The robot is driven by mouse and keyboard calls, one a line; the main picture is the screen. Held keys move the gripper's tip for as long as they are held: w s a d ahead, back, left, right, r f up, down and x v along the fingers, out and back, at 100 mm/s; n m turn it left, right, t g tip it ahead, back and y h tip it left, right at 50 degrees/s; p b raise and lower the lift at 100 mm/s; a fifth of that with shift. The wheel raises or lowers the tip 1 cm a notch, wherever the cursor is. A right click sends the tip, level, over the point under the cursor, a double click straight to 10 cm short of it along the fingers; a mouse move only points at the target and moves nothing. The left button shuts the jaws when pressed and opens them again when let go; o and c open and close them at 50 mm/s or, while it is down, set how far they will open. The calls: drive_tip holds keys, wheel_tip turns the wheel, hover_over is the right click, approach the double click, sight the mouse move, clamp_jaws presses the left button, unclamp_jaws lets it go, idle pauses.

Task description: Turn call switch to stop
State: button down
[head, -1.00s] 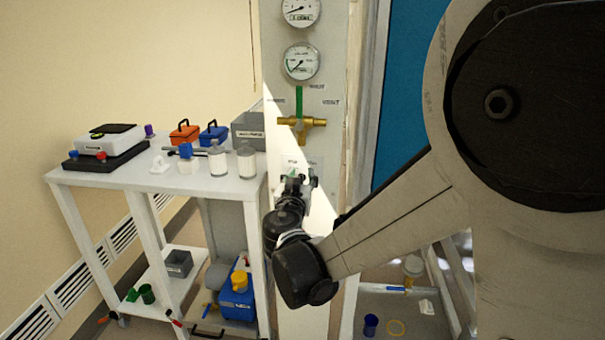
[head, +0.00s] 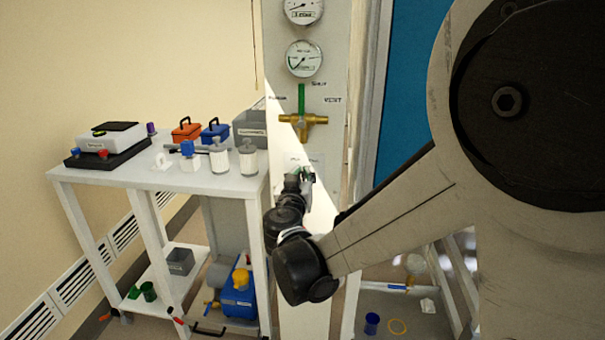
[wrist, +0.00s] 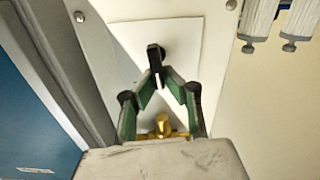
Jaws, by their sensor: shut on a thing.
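The call switch (wrist: 155,54) shows in the wrist view as a small black handle standing out from a pale plate (wrist: 184,52) on the column panel. My gripper (wrist: 160,84) is shut on the handle, with its green-lined fingers drawn together at the handle's near end. In the head view my gripper (head: 303,175) is at the lower plate on the panel, below the brass valve. There the gripper hides the switch, and the plate's lettering is too small to read.
A brass valve (head: 302,120) with a green lever and two gauges (head: 304,59) sit above on the panel. A white cart (head: 130,178) with bottles and boxes stands close at left. A blue panel (head: 402,90) is at right.

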drive_tip(key=shift+a+f+n+b, duration=0.1)
drive_tip(key=shift+a+n+b, duration=0.15)
drive_tip(key=shift+n, duration=0.95)
drive_tip(key=shift+a+f+n+b, duration=0.1)
drive_tip(key=shift+a+n+b, duration=0.1)
drive_tip(key=shift+n, duration=1)
drive_tip(key=c, duration=1.8)
unclamp_jaws()
drive_tip(key=s, duration=0.4)
drive_tip(key=s+a, duration=0.1)
drive_tip(key=s, duration=0.7)
drive_tip(key=shift+a, duration=0.4)
drive_tip(key=shift+d+r, duration=0.1)
